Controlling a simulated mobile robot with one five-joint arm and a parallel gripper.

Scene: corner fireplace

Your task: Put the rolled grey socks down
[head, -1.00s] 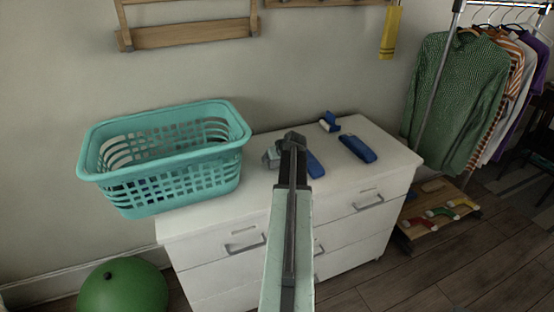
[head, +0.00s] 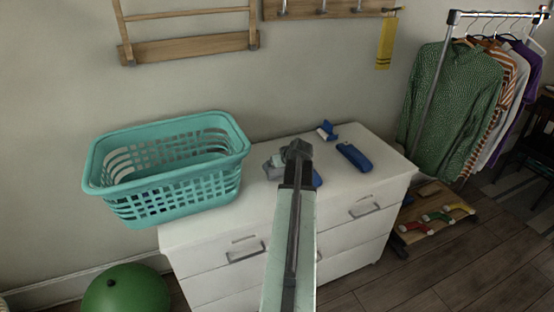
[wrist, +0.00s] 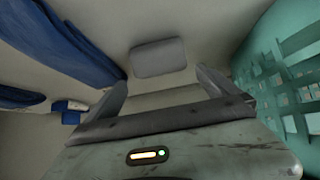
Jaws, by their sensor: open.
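The rolled grey socks seem to be the smooth, rounded grey bundle (wrist: 158,57) in the wrist view. It lies just beyond and between my fingertips, and a gap shows on both sides. My gripper (wrist: 166,82) is open, with its two dark fingers spread apart and nothing pinched. In the head view my gripper (head: 298,150) is over the white dresser top (head: 215,218), right of the basket. A grey shape (head: 272,169) shows just left of it there; I cannot tell whether it is the socks or part of my gripper.
A teal laundry basket (head: 166,119) stands on the dresser's left. Blue items (head: 354,157) (head: 327,130) lie on its right part, and another is mostly hidden behind my arm. A green ball (head: 126,292) is on the floor at left. Clothes (head: 452,105) hang at right.

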